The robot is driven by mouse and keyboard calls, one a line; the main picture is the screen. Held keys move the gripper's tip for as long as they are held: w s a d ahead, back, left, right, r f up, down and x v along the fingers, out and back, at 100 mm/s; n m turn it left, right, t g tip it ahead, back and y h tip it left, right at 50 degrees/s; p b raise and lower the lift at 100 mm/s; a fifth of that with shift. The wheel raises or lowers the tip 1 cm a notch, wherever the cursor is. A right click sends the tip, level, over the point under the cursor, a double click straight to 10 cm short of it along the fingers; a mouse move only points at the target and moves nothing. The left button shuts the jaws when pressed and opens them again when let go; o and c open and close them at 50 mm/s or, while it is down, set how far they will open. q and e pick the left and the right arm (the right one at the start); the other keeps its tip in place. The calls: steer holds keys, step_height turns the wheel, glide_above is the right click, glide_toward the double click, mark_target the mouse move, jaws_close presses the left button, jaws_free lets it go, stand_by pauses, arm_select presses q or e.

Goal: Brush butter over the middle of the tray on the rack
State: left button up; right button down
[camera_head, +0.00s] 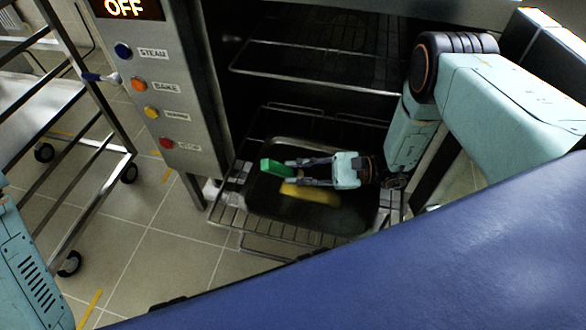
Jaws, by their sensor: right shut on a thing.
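A dark tray (262,205) sits on a wire rack (228,216) that reaches out of the open oven. A yellow patch (318,195) shows over the middle of the tray; I cannot tell whether it is butter on the tray or part of a tool. My right gripper (290,172) reaches in from the right above the tray. It is shut on a green piece (275,168), which looks like a brush handle; brush bristles are not clearly seen. Part of my left arm shows at the lower left, but its gripper is out of view.
The oven panel (165,75) with coloured buttons and an "OFF" display stands left of the opening. An upper rack (310,80) is above the tray. A wheeled metal trolley (95,190) stands on the left. Tiled floor (160,250) is clear between trolley and oven.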

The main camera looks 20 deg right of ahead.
steer(key=shift+s+d+r, duration=0.1)
steer(key=shift+s+d, duration=0.45)
steer(key=shift+d, duration=0.2)
steer(key=shift+s+d, duration=0.55)
steer(key=shift+d, duration=0.2)
steer(key=shift+s+d, duration=0.7)
steer(key=shift+d, duration=0.3)
steer(key=shift+s+d, duration=0.7)
steer(key=shift+d, duration=0.3)
steer(key=shift+s+d, duration=0.7)
steer(key=shift+d, duration=0.3)
steer(key=shift+w+d, duration=0.15)
steer(key=shift+w, duration=0.25)
steer(key=shift+w+a, duration=1.05)
steer(key=shift+a, duration=0.15)
steer(key=shift+w+a, duration=0.3)
steer(key=shift+w, duration=0.1)
steer(key=shift+w+x, duration=0.2)
steer(key=shift+x, duration=0.65)
steer(key=shift+w+x, duration=0.2)
steer(key=shift+x, duration=0.6)
